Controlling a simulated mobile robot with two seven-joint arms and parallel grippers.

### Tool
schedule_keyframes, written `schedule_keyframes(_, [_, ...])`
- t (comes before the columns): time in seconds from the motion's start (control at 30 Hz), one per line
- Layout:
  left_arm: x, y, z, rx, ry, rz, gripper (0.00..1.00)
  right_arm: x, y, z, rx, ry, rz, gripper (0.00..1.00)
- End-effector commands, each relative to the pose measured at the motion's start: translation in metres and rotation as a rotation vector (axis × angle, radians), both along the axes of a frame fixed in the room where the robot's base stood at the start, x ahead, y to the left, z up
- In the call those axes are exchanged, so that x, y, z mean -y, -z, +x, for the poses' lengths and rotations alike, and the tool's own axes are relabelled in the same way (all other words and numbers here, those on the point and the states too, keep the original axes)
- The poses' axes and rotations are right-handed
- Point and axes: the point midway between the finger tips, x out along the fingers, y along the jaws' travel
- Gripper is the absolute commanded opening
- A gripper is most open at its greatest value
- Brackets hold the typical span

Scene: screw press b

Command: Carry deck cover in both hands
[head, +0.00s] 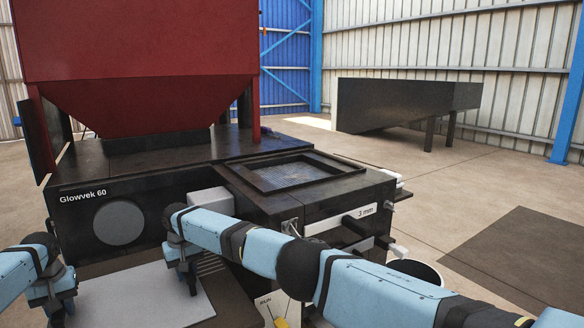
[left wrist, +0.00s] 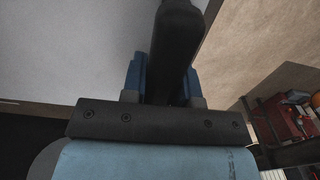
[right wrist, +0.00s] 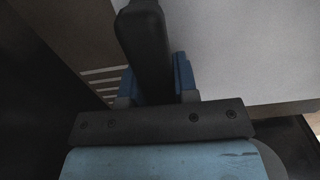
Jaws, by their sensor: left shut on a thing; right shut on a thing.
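The deck cover (head: 140,296) is a flat light grey plate low in the head view, in front of the black press. Its grey face also shows in the left wrist view (left wrist: 75,50) and the right wrist view (right wrist: 245,50). My left gripper (head: 58,314) is shut on a black bar handle (left wrist: 176,50) at the cover's left side. My right gripper (head: 190,282) is shut on another black bar handle (right wrist: 143,45) at its right side. The cover's near edge is cut off by the head frame, and what lies under it is hidden.
The black press body (head: 150,200), marked Glowvek 60, stands right behind the cover, under a red hopper (head: 140,60). A framed mesh opening (head: 292,174) is on its top right. A dark chute on legs (head: 405,105) stands behind. Floor to the right is open, with a dark mat (head: 525,250).

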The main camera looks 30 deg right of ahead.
Motion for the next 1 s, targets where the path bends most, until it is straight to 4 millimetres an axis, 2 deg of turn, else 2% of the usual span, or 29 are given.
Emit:
schedule_keyframes(0.03, [-0.0058, 0.0, 0.0009, -0.001, -0.007, 0.006, 0.0, 0.0058, -0.0006, 0.0011, 0.0, 0.008, -0.005, 0.0])
schedule_keyframes(0.13, [-0.0058, 0.0, 0.0009, -0.001, -0.007, 0.006, 0.0, 0.0058, -0.0006, 0.0011, 0.0, 0.008, -0.005, 0.0])
schedule_keyframes(0.17, [-0.0058, 0.0, 0.0009, -0.001, -0.007, 0.006, 0.34, 0.0058, -0.0006, 0.0011, 0.0, 0.008, -0.005, 0.0])
schedule_keyframes(0.23, [-0.0055, -0.0001, 0.0008, -0.001, -0.007, 0.005, 0.5, 0.0055, -0.0007, 0.001, 0.0, 0.008, -0.005, 0.0])
schedule_keyframes(0.27, [-0.0051, -0.0001, 0.0008, -0.001, -0.006, 0.005, 0.53, 0.0052, -0.0007, 0.001, 0.0, 0.007, -0.005, 0.0])
schedule_keyframes(0.43, [-0.0027, -0.0002, 0.0004, 0.0, -0.003, 0.003, 0.53, 0.0028, -0.0008, 0.0007, 0.0, 0.004, -0.003, 0.0])
schedule_keyframes(0.47, [-0.0024, -0.0002, 0.0004, 0.0, -0.003, 0.003, 0.58, 0.0025, -0.0009, 0.0006, 0.0, 0.004, -0.003, 0.0])
schedule_keyframes(0.57, [-0.0017, -0.0002, 0.0003, 0.0, -0.002, 0.002, 0.81, 0.0015, -0.0009, 0.0005, 0.001, 0.002, -0.002, 0.0])
schedule_keyframes(0.77, [-0.0009, -0.0001, 0.0001, 0.0, -0.001, 0.001, 0.83, 0.0005, -0.0011, 0.0003, 0.001, 0.0, -0.001, 0.0])
schedule_keyframes(0.83, [-0.0009, 0.0011, -0.0002, -0.001, -0.001, 0.001, 0.97, 0.0005, 0.0001, 0.0, -0.001, 0.0, -0.001, 0.0])
schedule_keyframes(0.87, [-0.0009, 0.001, -0.0002, -0.001, -0.001, 0.001, 1.0, 0.0004, 0.0, 0.0, 0.0, 0.0, -0.001, 0.0])
schedule_keyframes(1.0, [-0.0006, 0.0005, -0.0001, -0.001, -0.001, 0.001, 1.0, 0.0001, -0.0003, 0.0, 0.0, 0.0, 0.0, 0.0])
